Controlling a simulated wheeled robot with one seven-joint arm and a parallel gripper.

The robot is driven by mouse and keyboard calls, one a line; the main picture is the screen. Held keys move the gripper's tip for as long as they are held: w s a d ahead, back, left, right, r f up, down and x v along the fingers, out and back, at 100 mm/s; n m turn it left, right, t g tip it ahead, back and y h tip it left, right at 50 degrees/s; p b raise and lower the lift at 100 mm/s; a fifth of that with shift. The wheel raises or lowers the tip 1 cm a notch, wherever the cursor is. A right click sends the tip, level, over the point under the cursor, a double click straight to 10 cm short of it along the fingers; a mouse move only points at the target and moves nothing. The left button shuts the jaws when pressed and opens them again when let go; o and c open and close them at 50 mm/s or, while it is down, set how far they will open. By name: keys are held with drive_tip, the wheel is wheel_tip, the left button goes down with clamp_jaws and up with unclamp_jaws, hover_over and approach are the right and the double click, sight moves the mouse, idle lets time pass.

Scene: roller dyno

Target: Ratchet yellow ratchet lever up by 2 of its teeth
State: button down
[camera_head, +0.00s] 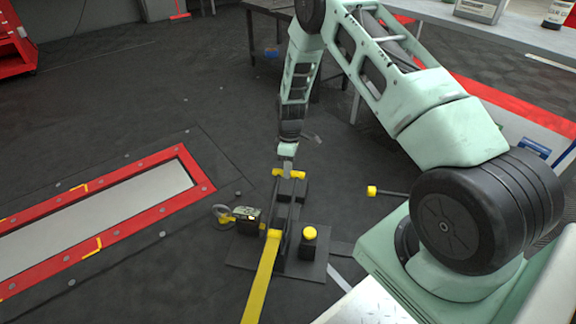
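A black ratchet mechanism (284,215) stands on a dark base plate (308,268) on the floor, at the middle of the head view. At its far, upper end is a yellow crossbar (290,174), which looks like the grip of the ratchet lever. A long yellow strap or bar (262,282) runs from the mechanism towards the bottom of the picture. My gripper (288,158) points down right at the yellow crossbar and overlaps its middle. Its fingers are small and partly hidden, so I cannot tell whether they grip the bar.
A yellow-topped black block (310,233) stands to the right on the plate. A small dark box (247,215) with a ring sits left. A yellow-ended rod (385,192) is to the right. A red-framed floor panel (100,218) lies left. A grey table (500,30) stands back right.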

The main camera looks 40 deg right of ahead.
drive_tip(key=shift+s+a+r+p, duration=0.15)
drive_tip(key=shift+r+p, duration=0.45)
drive_tip(key=shift+p, duration=0.1)
drive_tip(key=s+a+r+t+h+p, duration=0.4)
drive_tip(key=s+a+r+p, duration=0.6)
drive_tip(key=p, duration=0.7)
drive_tip(key=shift+v, duration=1)
drive_tip(key=c, duration=1.3)
unclamp_jaws()
drive_tip(key=shift+o, duration=0.2)
drive_tip(key=shift+w, duration=0.15)
drive_tip(key=shift+w+r, duration=0.15)
drive_tip(key=shift+r, duration=0.05)
drive_tip(key=shift+r, duration=0.1)
